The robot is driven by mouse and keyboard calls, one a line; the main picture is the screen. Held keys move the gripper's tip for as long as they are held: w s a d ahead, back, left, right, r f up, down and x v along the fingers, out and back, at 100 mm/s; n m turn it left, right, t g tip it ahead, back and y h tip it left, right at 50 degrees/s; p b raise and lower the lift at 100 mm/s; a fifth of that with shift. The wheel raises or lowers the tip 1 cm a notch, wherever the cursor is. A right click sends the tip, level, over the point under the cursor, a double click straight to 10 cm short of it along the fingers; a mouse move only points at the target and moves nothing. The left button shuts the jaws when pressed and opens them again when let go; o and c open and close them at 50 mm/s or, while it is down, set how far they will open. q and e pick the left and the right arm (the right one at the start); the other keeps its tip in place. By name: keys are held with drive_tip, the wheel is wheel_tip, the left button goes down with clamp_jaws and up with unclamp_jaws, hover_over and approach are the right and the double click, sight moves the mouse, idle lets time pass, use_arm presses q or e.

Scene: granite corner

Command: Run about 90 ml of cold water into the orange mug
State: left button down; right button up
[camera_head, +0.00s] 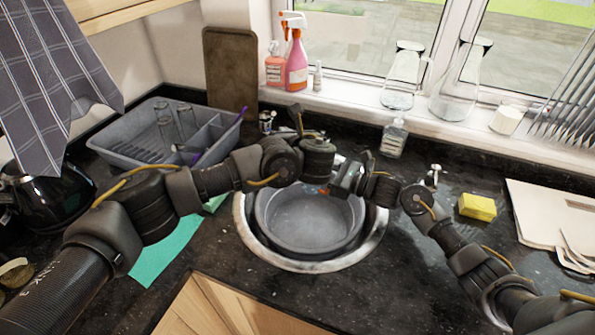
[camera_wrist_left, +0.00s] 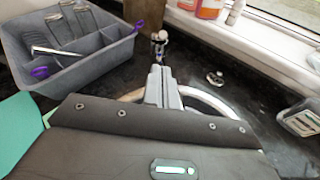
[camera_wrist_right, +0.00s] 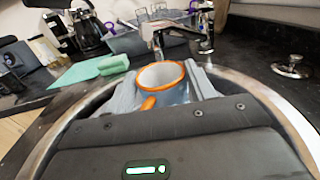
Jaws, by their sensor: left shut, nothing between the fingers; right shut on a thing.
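The orange mug (camera_wrist_right: 178,92), with an orange rim and handle and a blue-grey body, is held upright in my right gripper (camera_wrist_right: 165,86), seen in the right wrist view. The metal tap (camera_wrist_right: 178,32) shows just beyond and above it; whether the spout is directly over the mug I cannot tell. No water stream is visible. In the head view my right gripper (camera_head: 345,180) is over the sink basin (camera_head: 310,215), with the mug mostly hidden. My left gripper (camera_wrist_left: 161,70) is shut and empty, its tips close to a metal tap part (camera_wrist_left: 159,42); contact is unclear.
A grey dish rack (camera_head: 135,145) stands left of the sink. Spray bottles (camera_head: 297,60) and glass vessels (camera_head: 455,90) line the sill. A soap bottle (camera_head: 394,138) stands behind the sink; a yellow sponge (camera_head: 477,206) lies right. A teal cloth (camera_head: 165,255) lies at the front left.

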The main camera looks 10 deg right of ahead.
idle(0.3)
use_arm(q)
drive_tip(key=c, duration=2.1)
unclamp_jaws()
drive_tip(key=shift+o, duration=1.3)
drive_tip(key=shift+s+f, duration=0.1)
drive_tip(key=shift+f, duration=0.25)
drive_tip(key=shift+o, duration=1.1)
drive_tip(key=shift+s+d+f+g, duration=0.15)
drive_tip(key=shift+f+g, duration=0.05)
drive_tip(key=shift+g, duration=0.1)
drive_tip(key=shift+o, duration=0.9)
drive_tip(key=shift+d+r+n, duration=0.15)
drive_tip(key=shift+n, duration=0.35)
drive_tip(key=n+g+h, duration=0.4)
drive_tip(key=n, duration=0.7)
approach(272, 112)
drive_tip(key=shift+x, duration=6.05)
